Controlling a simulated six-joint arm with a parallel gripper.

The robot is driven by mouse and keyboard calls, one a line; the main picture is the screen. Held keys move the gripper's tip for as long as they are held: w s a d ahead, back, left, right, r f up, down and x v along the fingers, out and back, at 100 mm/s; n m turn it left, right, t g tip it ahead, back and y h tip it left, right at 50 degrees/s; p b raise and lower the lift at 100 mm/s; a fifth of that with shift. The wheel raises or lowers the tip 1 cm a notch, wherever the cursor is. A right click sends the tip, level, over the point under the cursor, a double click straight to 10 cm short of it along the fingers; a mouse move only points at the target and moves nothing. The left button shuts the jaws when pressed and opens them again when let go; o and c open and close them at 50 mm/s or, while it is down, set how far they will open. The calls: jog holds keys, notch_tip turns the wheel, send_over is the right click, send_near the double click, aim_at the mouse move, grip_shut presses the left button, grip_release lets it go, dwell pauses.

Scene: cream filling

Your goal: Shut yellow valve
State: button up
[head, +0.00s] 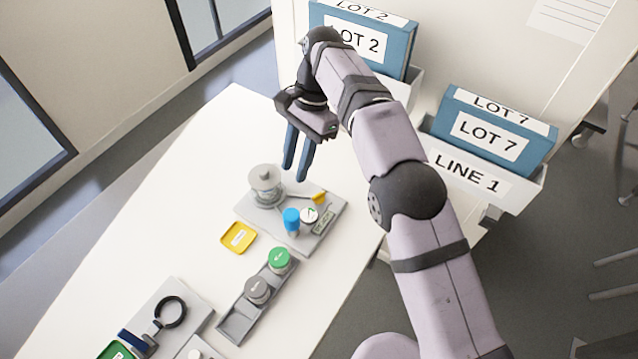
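The small yellow valve handle (319,198) sits at the right end of a thin pipe on a grey base plate (318,230). The pipe runs from a clear glass-like vessel (265,184) at the plate's left. Its exact turn angle is too small to tell. My gripper (295,173) points down above and behind the plate, with two blue fingers apart and nothing between them. It is up and left of the yellow handle in the picture and appears clear of it. A blue-capped part (291,219) and a round white dial with a green mark (309,215) stand in front of the handle.
A yellow tray (238,237) lies left of the plate. A grey rack (236,325) holds a green-topped jar (279,258) and a grey-topped jar (257,290). Bins labelled LOT 2 (357,42) and LOT 7 (489,136) stand behind. The table's left part (150,215) is clear.

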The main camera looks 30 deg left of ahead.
aim_at(319, 194)
jog(key=w+f+t, duration=0.1)
jog(key=w+f, duration=0.1)
jog(key=w+d+f+m+t, duration=0.1)
jog(key=f, duration=0.2)
jog(key=w+d+f+t+h, duration=0.1)
jog(key=w+f, duration=0.1)
jog(key=f, duration=0.1)
jog(key=shift+w+d+f+t, duration=0.15)
jog(key=shift+w+t, duration=0.2)
jog(key=shift+t, duration=0.05)
jog(key=shift+w+m, duration=0.1)
jog(key=shift+m, duration=0.2)
jog(key=shift+f+p, duration=1.05)
jog(key=shift+f, duration=2.6)
grip_shut()
